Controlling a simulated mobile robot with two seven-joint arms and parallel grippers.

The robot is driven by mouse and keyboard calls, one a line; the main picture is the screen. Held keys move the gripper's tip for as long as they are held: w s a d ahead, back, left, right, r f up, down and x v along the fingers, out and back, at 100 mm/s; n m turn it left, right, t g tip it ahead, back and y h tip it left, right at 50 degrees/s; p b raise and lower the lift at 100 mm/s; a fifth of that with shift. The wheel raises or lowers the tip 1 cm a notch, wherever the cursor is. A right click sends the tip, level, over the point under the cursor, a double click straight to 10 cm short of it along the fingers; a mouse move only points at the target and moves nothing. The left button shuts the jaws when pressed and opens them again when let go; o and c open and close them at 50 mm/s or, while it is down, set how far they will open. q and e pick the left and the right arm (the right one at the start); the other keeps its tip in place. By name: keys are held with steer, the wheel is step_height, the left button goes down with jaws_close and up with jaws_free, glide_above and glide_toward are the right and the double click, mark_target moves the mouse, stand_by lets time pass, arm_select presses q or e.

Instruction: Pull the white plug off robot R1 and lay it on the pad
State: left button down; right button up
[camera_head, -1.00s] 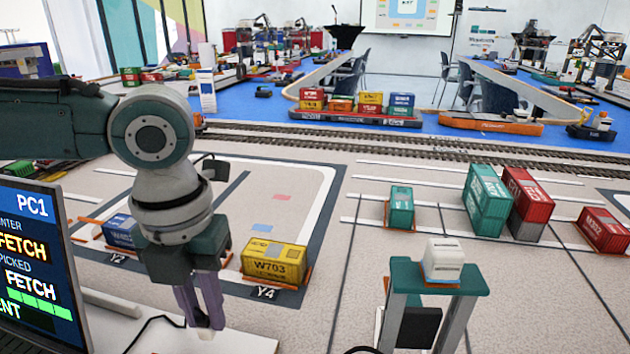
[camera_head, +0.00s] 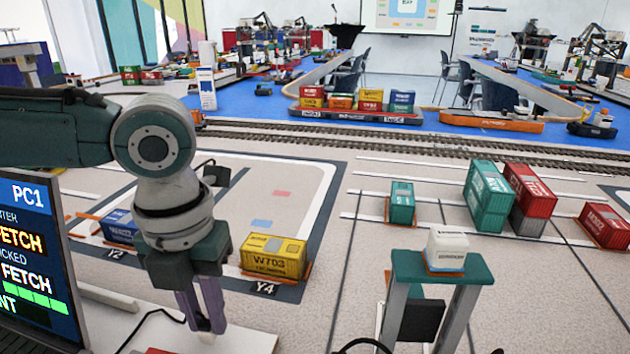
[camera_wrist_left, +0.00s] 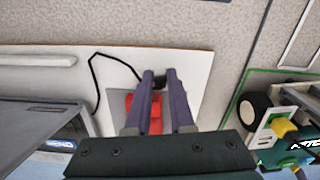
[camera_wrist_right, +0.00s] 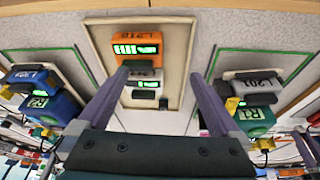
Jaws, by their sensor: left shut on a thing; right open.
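My left gripper (camera_head: 203,318) points down over a white board and is shut on a small whitish piece, taken as the white plug (camera_head: 204,325). In the left wrist view the piece between the fingertips (camera_wrist_left: 159,78) looks dark, and a black cable runs to it. A grey pad (camera_wrist_left: 117,105) with a red block on it lies below the fingers. My right gripper (camera_wrist_right: 159,74) is open and empty.
A monitor (camera_head: 35,260) stands close at the left. A white box on a green-topped stand (camera_head: 440,275) is right of centre. A yellow container (camera_head: 273,255) lies behind my left gripper. An orange unit (camera_wrist_right: 137,45) stands ahead of my right gripper.

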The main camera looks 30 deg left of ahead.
arm_select(q)
steer(key=shift+f, duration=0.55)
arm_select(e)
steer(key=shift+f, duration=0.25)
arm_select(q)
steer(key=c, duration=0.7)
jaws_free()
